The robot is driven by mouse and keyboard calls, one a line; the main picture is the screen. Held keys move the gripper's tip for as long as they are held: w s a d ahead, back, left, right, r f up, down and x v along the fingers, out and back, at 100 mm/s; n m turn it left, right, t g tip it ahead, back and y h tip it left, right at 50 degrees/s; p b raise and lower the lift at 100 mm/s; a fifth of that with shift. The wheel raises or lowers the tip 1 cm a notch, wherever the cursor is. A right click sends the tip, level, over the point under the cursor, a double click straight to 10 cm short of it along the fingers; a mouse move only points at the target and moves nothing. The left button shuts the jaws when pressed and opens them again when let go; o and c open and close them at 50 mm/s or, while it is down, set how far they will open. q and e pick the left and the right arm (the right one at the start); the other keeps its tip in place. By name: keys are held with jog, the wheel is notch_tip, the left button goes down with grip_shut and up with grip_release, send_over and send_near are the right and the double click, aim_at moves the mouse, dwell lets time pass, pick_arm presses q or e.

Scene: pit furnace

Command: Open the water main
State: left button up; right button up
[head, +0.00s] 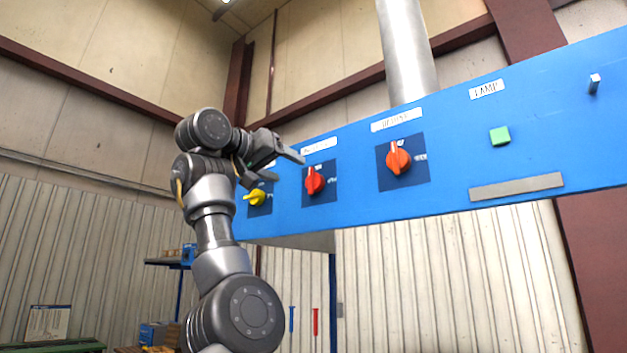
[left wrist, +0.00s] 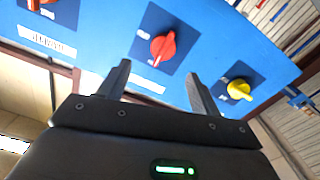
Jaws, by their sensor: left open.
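A blue control panel (head: 460,150) carries a row of rotary knobs on dark square plates. The yellow knob (head: 256,198) is leftmost and points sideways; a red knob (head: 314,181) and an orange-red knob (head: 398,158) stand roughly upright. My left gripper (head: 276,168) is open and empty in front of the panel, near the yellow and red knobs. In the left wrist view, the red knob (left wrist: 162,47) lies just beyond and between the open fingers, and the yellow knob (left wrist: 239,89) is right of them. No touch is visible. The labels above these knobs are too blurred or covered to read surely.
The panel also has a "LAMP" label (head: 487,89), a green square button (head: 500,136), a small toggle (head: 594,84) and a grey strip (head: 516,187). A metal pipe (head: 407,50) rises behind it. A shelf (head: 170,262) stands at lower left.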

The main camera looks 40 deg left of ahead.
aim_at(310, 180)
pick_arm(q)
jog(key=w+p, duration=0.1)
jog(key=w, duration=0.2)
jog(key=w+p, duration=0.2)
jog(key=w, duration=0.1)
jog(key=w+p, duration=0.1)
jog(key=w, duration=0.2)
jog(key=shift+w+a+p, duration=0.15)
jog(key=shift+a+p, duration=0.25)
jog(key=shift+w+f, duration=0.1)
jog(key=shift+w, duration=0.3)
pick_arm(e)
jog(key=shift+d+r, duration=0.1)
jog(key=shift+r, duration=2.55)
pick_arm(q)
jog(key=shift+s, duration=0.1)
jog(key=c, duration=1)
